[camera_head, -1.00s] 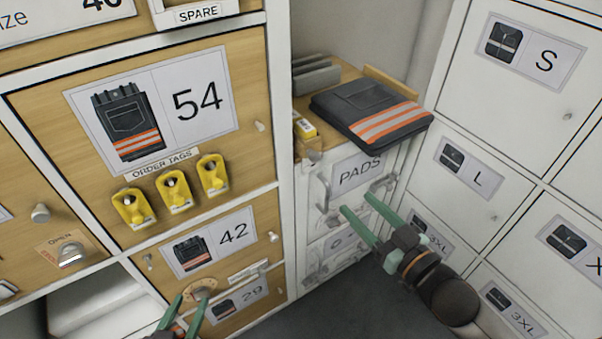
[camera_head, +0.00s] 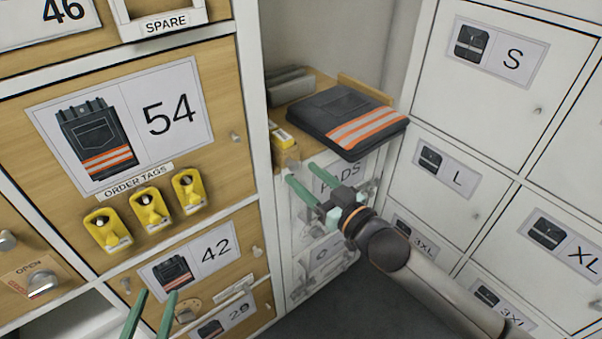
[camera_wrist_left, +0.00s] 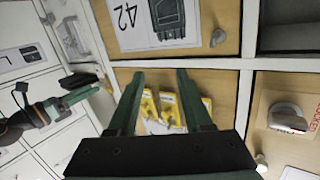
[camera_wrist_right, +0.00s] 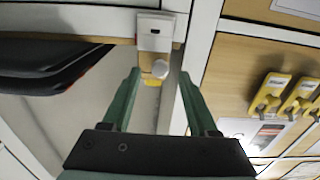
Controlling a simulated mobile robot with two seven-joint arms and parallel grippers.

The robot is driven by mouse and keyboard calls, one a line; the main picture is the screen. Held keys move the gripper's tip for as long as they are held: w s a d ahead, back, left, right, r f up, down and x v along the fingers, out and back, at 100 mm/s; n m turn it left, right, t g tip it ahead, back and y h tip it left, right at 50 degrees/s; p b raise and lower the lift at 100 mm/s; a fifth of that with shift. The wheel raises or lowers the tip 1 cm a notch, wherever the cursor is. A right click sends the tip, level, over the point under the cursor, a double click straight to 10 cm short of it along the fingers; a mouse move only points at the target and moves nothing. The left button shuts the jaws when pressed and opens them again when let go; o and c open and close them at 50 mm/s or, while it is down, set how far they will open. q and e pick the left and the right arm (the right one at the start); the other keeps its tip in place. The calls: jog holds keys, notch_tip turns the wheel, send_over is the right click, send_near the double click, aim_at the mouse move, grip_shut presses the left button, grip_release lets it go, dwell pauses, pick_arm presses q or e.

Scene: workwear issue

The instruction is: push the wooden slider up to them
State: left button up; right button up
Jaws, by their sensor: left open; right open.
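A small wooden slider (camera_head: 287,159) with a pale knob stands at the front left edge of the wooden-topped pads unit, beside a yellow item (camera_head: 283,138). Folded dark trousers with orange and silver bands (camera_head: 350,118) lie on that top, right of the slider. My right gripper (camera_head: 301,174) is open and empty, its fingertips just below and in front of the slider. In the right wrist view the pale knob (camera_wrist_right: 159,69) shows between the open fingers; contact cannot be told. My left gripper (camera_head: 158,294) is open and empty in front of the 42 drawer.
Grey upright pieces (camera_head: 290,85) stand at the back of the top, and a wooden strip (camera_head: 366,89) lies behind the trousers. Yellow order tags (camera_head: 149,208) hang on the 54 door. White lockers (camera_head: 490,60) stand close on the right. A white post (camera_head: 258,110) borders the unit's left.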

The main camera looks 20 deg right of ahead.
jog(key=shift+x, duration=0.8)
pick_arm(q)
jog(key=shift+w+r+t, duration=0.15)
jog(key=shift+r+t, duration=0.15)
jog(key=shift+r, duration=0.4)
jog(key=shift+w+r+t, duration=0.15)
jog(key=shift+r+t, duration=0.15)
jog(key=shift+r, duration=0.35)
pick_arm(e)
jog(key=shift+w+a, duration=0.1)
jog(key=shift+w, duration=0.1)
jog(key=shift+c, duration=0.2)
jog(key=c, duration=0.9)
pick_arm(q)
jog(key=shift+s+f, duration=0.1)
jog(key=shift+f, duration=0.2)
pick_arm(e)
grip_shut()
pick_arm(q)
jog(key=shift+s+f, duration=0.1)
jog(key=shift+w+r, duration=0.2)
jog(key=shift+r, duration=0.1)
